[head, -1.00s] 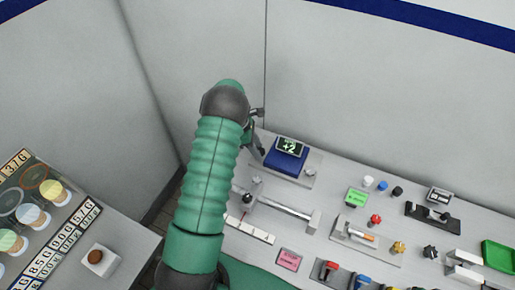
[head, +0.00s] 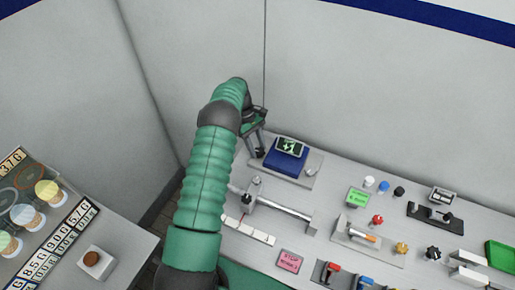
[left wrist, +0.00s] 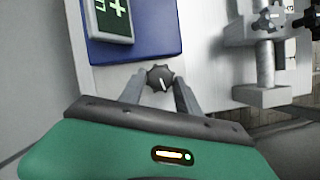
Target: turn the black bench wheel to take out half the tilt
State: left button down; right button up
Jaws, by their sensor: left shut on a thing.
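The black bench wheel (left wrist: 160,78) is a small dark knob with a lobed rim and a pale line mark, in the left wrist view. My left gripper (left wrist: 161,90) has its two grey fingers on either side of it and is shut on it. In the head view the left gripper (head: 259,149) is at the left edge of the blue tilt block (head: 283,163), and the wheel is hidden there. A dark display (head: 290,146) with green characters sits tilted on the block; it also shows, cut off, in the left wrist view (left wrist: 110,18). My right gripper is out of view.
A rail with a slider (head: 285,207) lies in front of the block. Several coloured knobs, levers and a green tray (head: 501,254) fill the bench to the right. A wall stands close behind.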

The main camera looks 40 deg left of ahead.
pick_arm(q)
jog(key=shift+w+a+r+m, duration=0.15)
jog(key=shift+a+r+m, duration=0.05)
jog(key=shift+a+m, duration=0.2)
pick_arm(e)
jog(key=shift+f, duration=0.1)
pick_arm(q)
jog(key=c, duration=1.1)
grip_release()
jog(key=shift+o, duration=1.1)
jog(key=shift+f, duration=0.25)
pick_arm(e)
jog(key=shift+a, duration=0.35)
